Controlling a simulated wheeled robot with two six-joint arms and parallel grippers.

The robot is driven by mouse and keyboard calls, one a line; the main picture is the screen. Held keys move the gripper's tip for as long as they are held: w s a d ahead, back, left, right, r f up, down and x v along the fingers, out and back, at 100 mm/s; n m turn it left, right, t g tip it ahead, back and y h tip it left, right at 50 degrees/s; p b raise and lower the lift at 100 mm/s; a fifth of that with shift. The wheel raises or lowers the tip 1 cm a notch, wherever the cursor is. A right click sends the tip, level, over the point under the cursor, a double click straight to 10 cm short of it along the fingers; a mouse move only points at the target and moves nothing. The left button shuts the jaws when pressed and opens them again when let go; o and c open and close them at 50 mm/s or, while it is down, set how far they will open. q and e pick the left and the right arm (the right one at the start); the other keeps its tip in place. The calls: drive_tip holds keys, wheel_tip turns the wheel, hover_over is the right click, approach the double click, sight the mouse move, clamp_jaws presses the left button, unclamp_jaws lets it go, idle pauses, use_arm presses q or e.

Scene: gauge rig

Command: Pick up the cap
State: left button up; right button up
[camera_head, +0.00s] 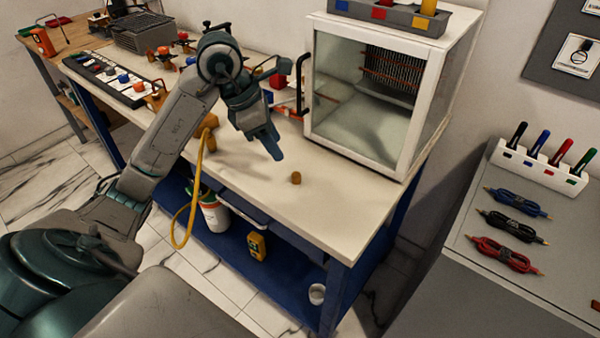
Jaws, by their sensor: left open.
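A small brown-orange round piece, which looks like the cap (296,177), stands on the pale top of the workbench (335,215) near its front edge. My left gripper (272,147) comes in from the left and hangs over the bench, up and to the left of the cap. It points downward, is open and appears empty. A visible gap separates its fingers from the cap in the picture. My right gripper is not in view.
A glass-fronted white cabinet (313,70) with a black handle stands behind and right of the cap. A yellow cable (194,190) loops over the bench's front edge. A black panel with knobs (110,78) lies at left. The bench around the cap is clear.

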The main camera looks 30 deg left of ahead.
use_arm(q)
hover_over(295, 174)
drive_tip(key=s+a, duration=0.2)
drive_tip(key=f, duration=0.5)
drive_tip(key=shift+w+d+f, duration=0.15)
drive_tip(key=shift+d+f, duration=0.1)
drive_tip(key=x, duration=0.3)
drive_tip(key=shift+w+d+f+b, duration=0.1)
drive_tip(key=shift+w+f+b, duration=0.15)
drive_tip(key=shift+b, duration=0.1)
drive_tip(key=shift+w+d+f, duration=0.1)
drive_tip(key=shift+f, duration=0.3)
clamp_jaws()
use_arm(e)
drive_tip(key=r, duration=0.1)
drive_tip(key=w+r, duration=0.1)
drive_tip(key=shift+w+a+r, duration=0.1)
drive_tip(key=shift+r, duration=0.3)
